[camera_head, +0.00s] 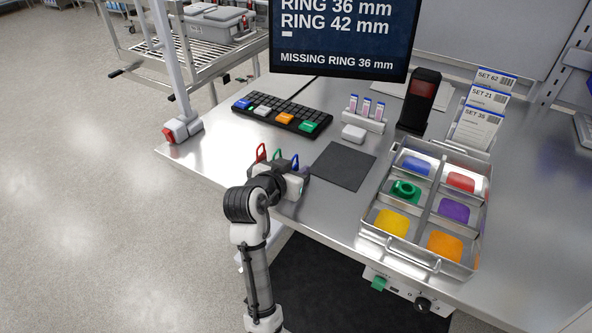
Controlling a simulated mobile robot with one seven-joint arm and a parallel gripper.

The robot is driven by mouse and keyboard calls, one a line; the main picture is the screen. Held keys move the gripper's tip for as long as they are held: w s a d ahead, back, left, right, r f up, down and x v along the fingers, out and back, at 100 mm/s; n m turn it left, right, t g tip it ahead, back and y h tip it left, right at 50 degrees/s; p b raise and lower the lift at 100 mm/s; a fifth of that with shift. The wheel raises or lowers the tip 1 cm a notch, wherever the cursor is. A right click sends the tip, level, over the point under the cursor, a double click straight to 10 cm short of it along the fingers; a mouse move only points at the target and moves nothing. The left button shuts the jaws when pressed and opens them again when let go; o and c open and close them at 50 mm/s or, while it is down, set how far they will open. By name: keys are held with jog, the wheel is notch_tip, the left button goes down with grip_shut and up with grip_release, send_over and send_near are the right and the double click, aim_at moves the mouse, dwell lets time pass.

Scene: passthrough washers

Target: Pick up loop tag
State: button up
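Several upright coloured loops, which look like the loop tags, show near the front left edge of the metal table: a red loop (261,152), a green loop (277,154) and a blue loop (295,162). My gripper (285,168) is at the loops, over the table edge. My wrist and gripper body hide the loops' lower parts and whatever holds them. The fingertips are too small and covered to show whether they are open or shut, or whether they touch a loop.
A dark square mat (343,166) lies right of my gripper. A metal tray (398,250) with coloured compartments holds a green ring (405,190). A keyboard (283,115), white block (353,133), dark upright device (419,100) and card holder (478,125) stand behind. A screen (340,35) stands at the back.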

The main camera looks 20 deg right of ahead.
grip_shut()
notch_tip(320, 180, up, 20)
jog(key=b, duration=0.2)
dwell(0.6)
